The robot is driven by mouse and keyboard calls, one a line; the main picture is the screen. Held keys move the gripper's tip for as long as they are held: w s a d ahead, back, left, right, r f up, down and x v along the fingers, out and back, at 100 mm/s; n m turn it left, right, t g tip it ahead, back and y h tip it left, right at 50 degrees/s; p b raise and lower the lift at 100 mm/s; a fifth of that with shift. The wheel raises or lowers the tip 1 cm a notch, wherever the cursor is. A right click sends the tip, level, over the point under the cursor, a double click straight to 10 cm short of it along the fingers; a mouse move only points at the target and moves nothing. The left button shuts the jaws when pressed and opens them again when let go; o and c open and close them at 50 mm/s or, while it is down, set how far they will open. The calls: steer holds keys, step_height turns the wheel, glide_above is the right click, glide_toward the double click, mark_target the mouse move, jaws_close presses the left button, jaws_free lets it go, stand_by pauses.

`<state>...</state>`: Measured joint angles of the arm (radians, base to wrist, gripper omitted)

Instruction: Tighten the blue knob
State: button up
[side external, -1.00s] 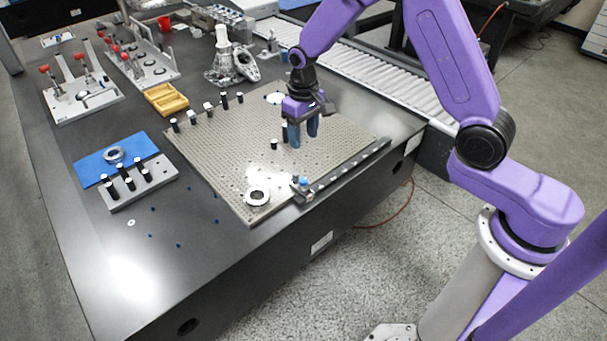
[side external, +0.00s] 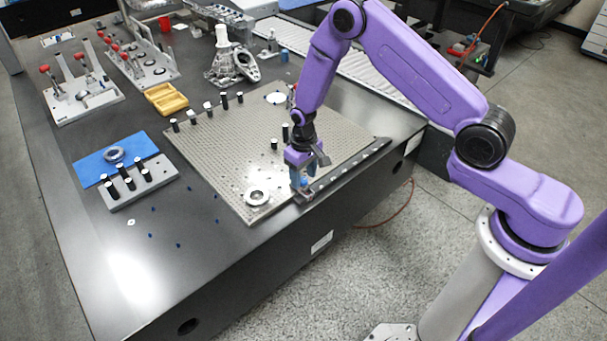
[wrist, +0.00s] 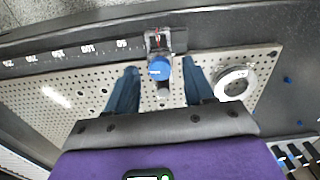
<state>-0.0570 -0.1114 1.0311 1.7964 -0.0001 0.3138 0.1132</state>
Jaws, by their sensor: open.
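The blue knob (wrist: 159,68) sits on a small dark clamp block (wrist: 158,42) at the end of a marked rail; in the side view the knob (side external: 304,182) shows just by my fingers. My gripper (side external: 299,178) is over the front edge of the perforated plate, pointing down. In the wrist view my gripper (wrist: 160,85) is open, with one blue finger on each side of the knob and a gap to each. Nothing is held. I cannot tell whether the fingertips are level with the knob.
The marked rail (side external: 350,164) runs along the plate's front edge. A metal ring (side external: 257,195) lies on the perforated plate (side external: 225,160) close by. Black posts with white tops stand toward the back. A grey block with several pegs (side external: 140,187) is at left. The table's front left is mostly clear.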

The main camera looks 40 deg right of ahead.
mark_target(303, 179)
steer(key=shift+f, duration=0.1)
jaws_close()
steer(key=shift+m, duration=1.5)
jaws_free()
step_height(303, 179, up, 18)
steer(key=shift+f, duration=0.25)
